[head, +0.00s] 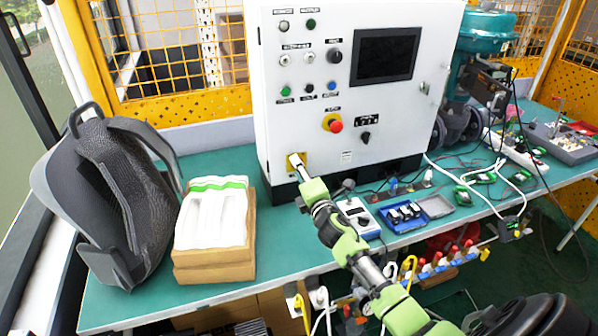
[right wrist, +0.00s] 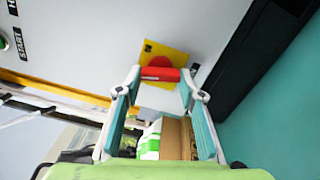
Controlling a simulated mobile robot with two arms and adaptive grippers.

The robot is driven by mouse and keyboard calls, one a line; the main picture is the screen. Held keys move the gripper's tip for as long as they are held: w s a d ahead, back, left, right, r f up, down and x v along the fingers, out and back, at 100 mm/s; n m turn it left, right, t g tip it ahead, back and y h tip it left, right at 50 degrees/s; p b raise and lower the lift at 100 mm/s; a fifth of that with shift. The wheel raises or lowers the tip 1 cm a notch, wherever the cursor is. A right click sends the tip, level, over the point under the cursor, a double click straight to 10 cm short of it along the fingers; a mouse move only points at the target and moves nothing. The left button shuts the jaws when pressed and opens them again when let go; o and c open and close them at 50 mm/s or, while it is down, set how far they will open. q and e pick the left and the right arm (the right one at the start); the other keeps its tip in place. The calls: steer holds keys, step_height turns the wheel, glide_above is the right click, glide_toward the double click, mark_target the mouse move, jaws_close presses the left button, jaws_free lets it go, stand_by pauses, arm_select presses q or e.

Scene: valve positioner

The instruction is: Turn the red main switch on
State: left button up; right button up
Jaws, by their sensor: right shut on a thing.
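The red main switch (right wrist: 160,74) sits on a yellow plate (right wrist: 176,56) on the white cabinet. In the right wrist view its red handle lies crosswise between the two fingertips of my right gripper (right wrist: 161,77), which is shut on it. In the head view my right gripper (head: 297,162) reaches the yellow plate (head: 304,158) at the cabinet's lower left and hides the red handle. The switch's position marks cannot be read. My left gripper is not in view.
A red push button (head: 336,125) and a dark screen (head: 386,55) are on the cabinet front (head: 290,115). A dark backpack (head: 105,190) and a box with white packs (head: 215,262) stand left on the green table (head: 280,255). A blue meter (head: 360,216) sits close to my right arm.

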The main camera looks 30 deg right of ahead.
steer(key=m, duration=0.8)
steer(key=m+p, duration=0.1)
steer(key=m, duration=0.3)
steer(key=shift+d+r, duration=0.1)
steer(key=shift+r, duration=0.15)
stand_by(0.4)
steer(key=o, duration=1.1)
steer(key=v, duration=1.2)
